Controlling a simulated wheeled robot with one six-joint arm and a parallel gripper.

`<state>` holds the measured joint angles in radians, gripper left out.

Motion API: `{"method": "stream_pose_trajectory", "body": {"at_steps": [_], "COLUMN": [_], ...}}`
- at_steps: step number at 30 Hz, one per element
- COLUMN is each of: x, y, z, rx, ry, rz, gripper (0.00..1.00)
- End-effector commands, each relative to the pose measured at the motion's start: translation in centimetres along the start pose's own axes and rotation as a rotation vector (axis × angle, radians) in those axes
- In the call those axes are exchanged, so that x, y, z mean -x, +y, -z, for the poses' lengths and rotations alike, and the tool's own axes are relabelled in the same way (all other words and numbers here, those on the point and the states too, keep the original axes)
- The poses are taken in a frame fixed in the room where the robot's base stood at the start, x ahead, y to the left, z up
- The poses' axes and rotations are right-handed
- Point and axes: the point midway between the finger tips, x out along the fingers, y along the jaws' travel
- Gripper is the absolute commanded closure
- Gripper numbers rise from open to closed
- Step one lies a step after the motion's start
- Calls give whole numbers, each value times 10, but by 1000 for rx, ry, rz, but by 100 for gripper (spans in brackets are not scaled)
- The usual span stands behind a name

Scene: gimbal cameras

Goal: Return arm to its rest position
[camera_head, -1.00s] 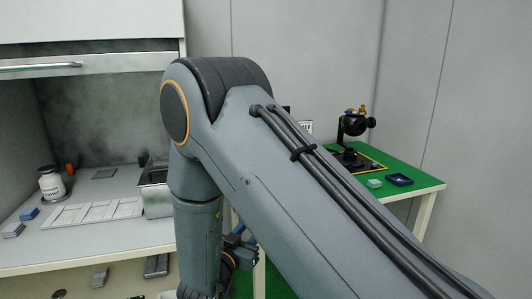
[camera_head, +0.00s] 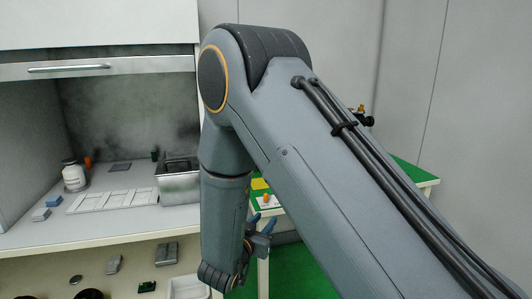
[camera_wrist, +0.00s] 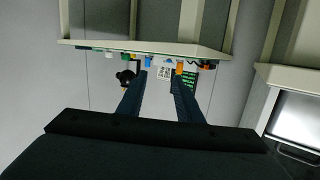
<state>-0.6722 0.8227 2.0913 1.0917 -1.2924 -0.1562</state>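My arm (camera_head: 300,150) fills the middle and right of the head view, its elbow raised and its forearm hanging down. My gripper (camera_head: 262,228) shows at the lower end of the forearm, in front of the green-topped table (camera_head: 412,172). In the wrist view, the two dark fingers of my gripper (camera_wrist: 158,78) stand apart with nothing between them. Beyond them the table edge (camera_wrist: 140,45) and small objects appear upside down.
A fume hood on the left has a worktop (camera_head: 110,225) with a white jar (camera_head: 73,176), a pale tray (camera_head: 110,201) and a metal bin (camera_head: 178,182). Below is a shelf (camera_head: 130,287) with small parts. My arm hides much of the table.

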Motion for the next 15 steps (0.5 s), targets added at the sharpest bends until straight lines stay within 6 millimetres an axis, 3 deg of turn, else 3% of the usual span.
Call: {"method": "stream_pose_trajectory", "body": {"at_steps": [9,15], "x": [-15,3], "y": [11,44], "z": [11,20], "rx": [-32,-10], "ry": [-259,-542], "rz": [124,242], "gripper": [68,68]}}
